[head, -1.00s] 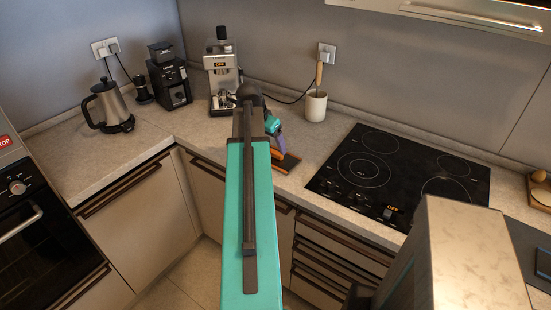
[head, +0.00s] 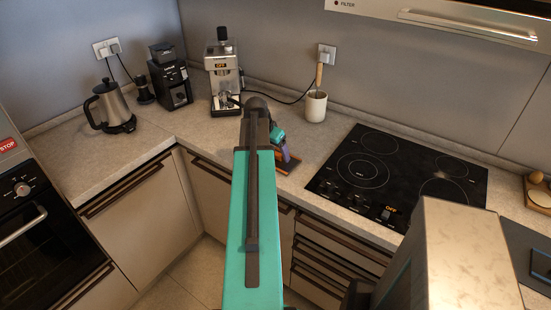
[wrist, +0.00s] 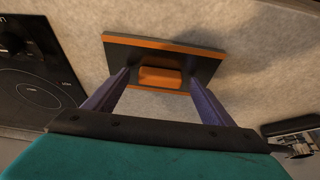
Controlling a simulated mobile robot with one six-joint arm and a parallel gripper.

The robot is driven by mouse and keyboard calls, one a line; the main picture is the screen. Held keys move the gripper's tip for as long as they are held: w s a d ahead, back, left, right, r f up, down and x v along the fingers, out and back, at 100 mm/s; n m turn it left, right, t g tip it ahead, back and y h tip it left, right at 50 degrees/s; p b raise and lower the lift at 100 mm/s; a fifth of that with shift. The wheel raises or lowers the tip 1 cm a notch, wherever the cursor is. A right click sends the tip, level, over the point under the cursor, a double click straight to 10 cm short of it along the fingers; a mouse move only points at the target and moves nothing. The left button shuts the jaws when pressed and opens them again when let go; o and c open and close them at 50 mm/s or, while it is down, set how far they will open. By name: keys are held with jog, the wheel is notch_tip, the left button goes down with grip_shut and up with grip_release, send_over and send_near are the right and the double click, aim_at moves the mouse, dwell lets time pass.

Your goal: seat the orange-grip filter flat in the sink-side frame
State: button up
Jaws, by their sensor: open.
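The filter (wrist: 150,55) is a dark flat panel with orange edges, lying on the pale speckled counter. Its raised orange grip (wrist: 160,76) shows between my fingers in the wrist view. In the head view the filter (head: 290,165) is partly covered by my gripper, left of the cooktop. My gripper (wrist: 158,78) is open, with one purple finger on each side of the grip. In the head view my gripper (head: 286,154) is low over the filter. Whether the fingers touch the grip is unclear. I cannot make out the sink-side frame.
The black cooktop (head: 400,178) is right of the filter. A utensil crock (head: 316,107), espresso machine (head: 222,82), grinder (head: 169,80) and kettle (head: 110,106) stand along the back. The range hood (head: 450,20), labelled FILTER, overhangs at upper right. Counter in front of the kettle is clear.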

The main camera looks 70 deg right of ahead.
dwell(0.4)
jog(key=c, duration=1.3)
jog(key=shift+r, duration=0.1)
